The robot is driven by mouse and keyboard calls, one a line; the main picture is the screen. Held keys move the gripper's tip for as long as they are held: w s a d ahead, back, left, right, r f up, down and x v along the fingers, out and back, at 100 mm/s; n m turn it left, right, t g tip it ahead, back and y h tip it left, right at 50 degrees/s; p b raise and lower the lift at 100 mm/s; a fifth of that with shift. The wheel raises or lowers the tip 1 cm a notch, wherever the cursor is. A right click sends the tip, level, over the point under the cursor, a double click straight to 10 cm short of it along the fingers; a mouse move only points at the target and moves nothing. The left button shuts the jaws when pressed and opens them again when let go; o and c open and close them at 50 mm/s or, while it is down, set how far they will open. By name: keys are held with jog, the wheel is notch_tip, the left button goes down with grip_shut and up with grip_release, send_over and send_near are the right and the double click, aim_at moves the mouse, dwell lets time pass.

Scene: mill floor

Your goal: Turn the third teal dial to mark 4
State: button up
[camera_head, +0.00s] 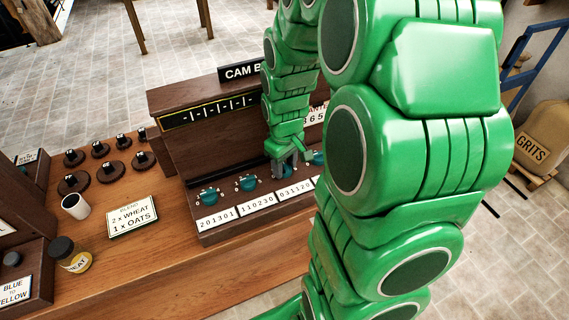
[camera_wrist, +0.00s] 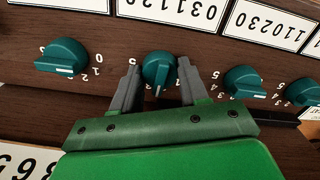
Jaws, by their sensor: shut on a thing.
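A row of teal dials runs along the sloped front of the dark wooden cam box. The third teal dial (camera_wrist: 158,68) sits between the fingers of my gripper (camera_wrist: 157,84), which is shut on it. In the head view, my gripper (camera_head: 288,168) reaches down to the panel and mostly hides this dial. Its white pointer line points down in the wrist view, toward my palm. The number at that line is hidden or too small to read. The first dial (camera_head: 208,195) and second dial (camera_head: 247,183) stand free to the left. The fourth dial (camera_wrist: 62,57) is on the other side.
White number cards (camera_head: 217,218) line the panel's front edge. Left of the box on the bench are dark round knobs (camera_head: 110,171), a white cup (camera_head: 75,206), a blend sign (camera_head: 132,215) and a jar (camera_head: 70,255). My arm blocks the right of the head view.

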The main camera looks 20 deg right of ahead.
aim_at(284, 165)
jog(key=m, duration=0.5)
jog(key=shift+m, duration=2.5)
jog(key=o, duration=1.1)
jog(key=shift+r, duration=3.9)
